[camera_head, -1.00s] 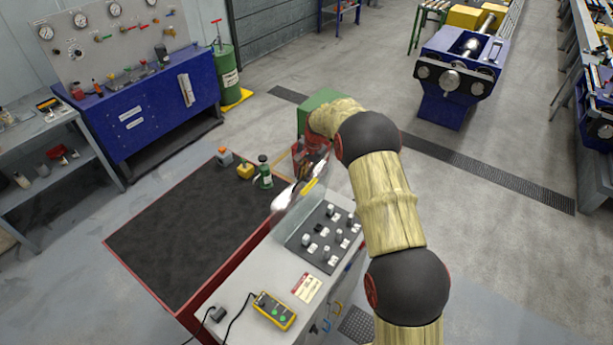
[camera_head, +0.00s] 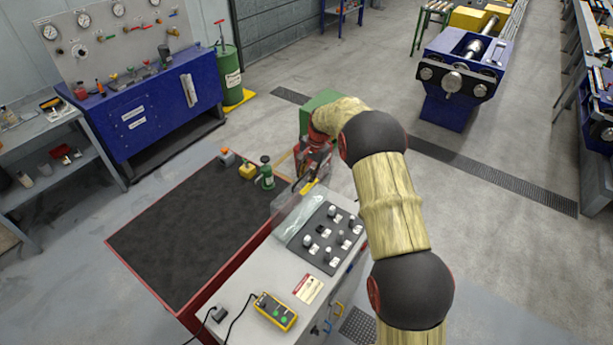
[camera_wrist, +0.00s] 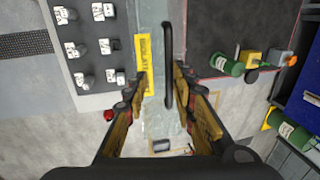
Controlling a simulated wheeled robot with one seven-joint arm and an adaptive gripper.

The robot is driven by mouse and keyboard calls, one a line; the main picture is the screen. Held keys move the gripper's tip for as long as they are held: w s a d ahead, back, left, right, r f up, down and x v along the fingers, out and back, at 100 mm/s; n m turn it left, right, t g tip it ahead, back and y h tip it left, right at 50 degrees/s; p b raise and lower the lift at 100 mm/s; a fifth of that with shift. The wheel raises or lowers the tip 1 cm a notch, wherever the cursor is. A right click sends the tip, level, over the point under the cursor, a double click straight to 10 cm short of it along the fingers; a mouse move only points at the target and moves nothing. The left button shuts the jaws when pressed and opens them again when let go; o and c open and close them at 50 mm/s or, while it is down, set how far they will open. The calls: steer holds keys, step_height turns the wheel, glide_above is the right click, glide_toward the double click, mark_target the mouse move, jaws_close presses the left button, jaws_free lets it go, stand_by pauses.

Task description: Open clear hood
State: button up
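The clear hood (camera_head: 286,207) is raised off the knob panel (camera_head: 327,238) and stands tilted along the panel's left side, towards the black mat. The knobs show uncovered in the wrist view. The hood bears a yellow label (camera_wrist: 147,65) and a dark bar handle (camera_wrist: 167,60). My gripper (camera_wrist: 160,78) is at the hood's handle side, its fingers apart. The handle lies between the fingertips in the picture, nearer the right finger; I cannot tell whether they touch. In the head view my gripper (camera_head: 312,172) is small and partly hidden by my arm.
A black-topped table with a red rim (camera_head: 141,281) adjoins the console. A green bottle-like item (camera_head: 266,177), a yellow item (camera_head: 247,171) and an orange-grey item (camera_head: 227,157) stand at its far edge. A yellow pendant (camera_head: 275,311) lies on the console front.

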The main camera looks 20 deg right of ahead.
steer(key=v, duration=1)
steer(key=shift+r, duration=0.35)
steer(key=s+a+f+n+t+b, duration=0.1)
steer(key=s+a+f+n+b, duration=0.1)
steer(key=s+b, duration=0.6)
steer(key=s+a+f+n+t+h+b, duration=0.1)
steer(key=s+n+b, duration=0.4)
steer(key=s, duration=1.8)
steer(key=s+a+f+n+t+b, duration=0.1)
steer(key=s+a+f+n+b, duration=0.2)
steer(key=s+b, duration=1)
steer(key=s+a+f, duration=0.1)
steer(key=s+f, duration=0.1)
steer(key=s, duration=0.1)
steer(key=shift+t+h, duration=0.3)
steer(key=shift+t, duration=0.1)
